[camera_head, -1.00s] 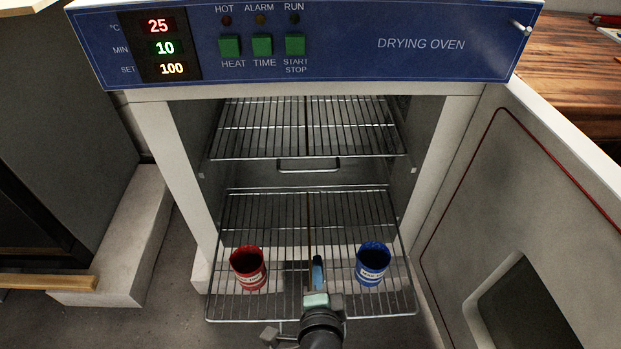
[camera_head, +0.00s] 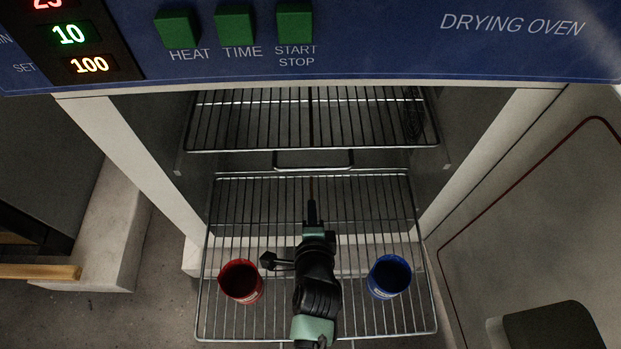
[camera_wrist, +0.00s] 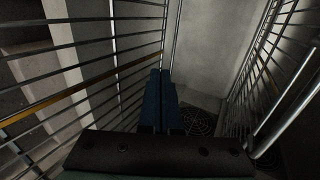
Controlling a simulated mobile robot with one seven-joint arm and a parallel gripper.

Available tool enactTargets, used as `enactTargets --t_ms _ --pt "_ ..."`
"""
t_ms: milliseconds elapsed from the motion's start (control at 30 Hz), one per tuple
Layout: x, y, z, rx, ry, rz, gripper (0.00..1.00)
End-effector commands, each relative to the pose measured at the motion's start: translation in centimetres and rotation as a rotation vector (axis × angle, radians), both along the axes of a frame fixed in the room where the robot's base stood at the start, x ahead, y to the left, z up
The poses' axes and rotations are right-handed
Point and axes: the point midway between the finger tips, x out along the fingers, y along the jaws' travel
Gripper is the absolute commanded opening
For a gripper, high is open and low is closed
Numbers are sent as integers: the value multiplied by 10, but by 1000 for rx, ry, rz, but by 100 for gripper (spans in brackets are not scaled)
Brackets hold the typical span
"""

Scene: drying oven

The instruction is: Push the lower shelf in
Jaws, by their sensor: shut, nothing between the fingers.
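The lower shelf (camera_head: 400,334) is a wire rack that sticks out of the oven's front opening. A red cup (camera_head: 240,281) stands on its left part and a blue cup (camera_head: 389,276) on its right part. My gripper (camera_head: 311,206) is shut and empty. It is above the shelf, reaching between the cups toward the oven's inside, and the arm hides the shelf's middle. In the wrist view my shut fingers (camera_wrist: 160,100) point into the chamber, with wire racks on both sides of the picture. Contact with the shelf cannot be told.
The upper wire shelf (camera_head: 312,120) sits inside the oven, above the lower one. The blue control panel (camera_head: 380,45) spans the top. The open door (camera_head: 530,215) stands at the right. A pale block (camera_head: 95,240) stands at the left.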

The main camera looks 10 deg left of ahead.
Motion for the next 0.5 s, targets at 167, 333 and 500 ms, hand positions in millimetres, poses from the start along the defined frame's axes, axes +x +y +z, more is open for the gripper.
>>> enactTargets --t_ms 167,333,500 --pt "35 10 -27 -1 -2 2 0" --pt "64 19 -35 -1 -5 2 0" --pt "82 24 -34 -2 -2 2 0"
